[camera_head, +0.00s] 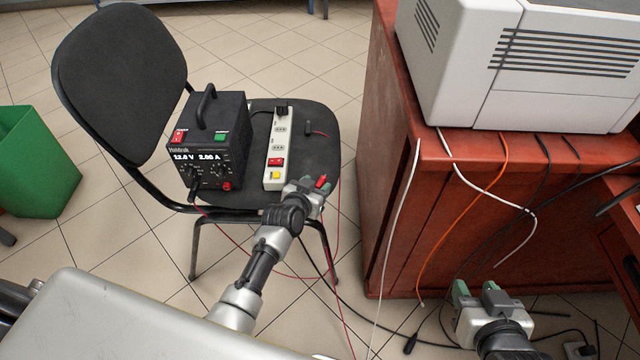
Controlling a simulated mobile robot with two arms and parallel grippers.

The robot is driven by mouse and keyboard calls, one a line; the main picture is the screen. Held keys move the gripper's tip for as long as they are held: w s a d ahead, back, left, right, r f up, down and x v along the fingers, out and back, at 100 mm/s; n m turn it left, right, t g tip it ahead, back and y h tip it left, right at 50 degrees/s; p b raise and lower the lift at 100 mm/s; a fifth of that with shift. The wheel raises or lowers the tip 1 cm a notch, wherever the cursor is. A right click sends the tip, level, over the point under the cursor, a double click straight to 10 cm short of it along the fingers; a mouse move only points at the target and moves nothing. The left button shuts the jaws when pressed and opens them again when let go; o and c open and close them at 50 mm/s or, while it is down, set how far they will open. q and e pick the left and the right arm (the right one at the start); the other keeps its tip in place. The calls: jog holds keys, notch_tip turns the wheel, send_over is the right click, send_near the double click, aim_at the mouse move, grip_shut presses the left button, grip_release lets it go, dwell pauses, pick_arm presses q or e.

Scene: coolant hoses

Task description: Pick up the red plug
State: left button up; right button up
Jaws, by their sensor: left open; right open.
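The red plug (321,182) shows at the front edge of the chair seat, at the tips of my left gripper. My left gripper (316,185) is open, with its fingertips around or just beside the red plug; I cannot tell whether they touch it. Its fingers hide part of the plug. A thin red cable (339,215) hangs down beside the seat near it. My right gripper (475,289) is open and empty at the lower right, in front of the red cabinet and above the floor.
On the chair (322,152) stand a black power supply (238,112) and a white power strip (278,150). Cables hang from the red cabinet (385,180), including an orange one (462,210). A green bin (35,165) stands left.

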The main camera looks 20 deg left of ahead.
pick_arm(q)
jog(key=shift+s+f, duration=0.15)
jog(key=shift+f, duration=0.35)
grip_shut()
pick_arm(e)
jog(key=shift+d+f, duration=0.1)
pick_arm(q)
jog(key=shift+a, duration=0.1)
jog(key=shift+r+p, duration=0.35)
jog(key=shift+r, duration=0.15)
jog(key=r+p, duration=0.2)
jog(key=r, duration=0.3)
jog(key=shift+w, duration=0.2)
jog(key=shift+r+p, duration=0.8)
jog(key=shift+r, duration=1.4)
pick_arm(e)
jog(key=s+d+f+g+h, duration=0.2)
jog(key=s+d+g, duration=0.1)
jog(key=s+g, duration=0.5)
jog(key=shift+s+d+f, duration=0.15)
jog(key=shift+s+f, duration=0.25)
jog(key=shift+s, duration=0.4)
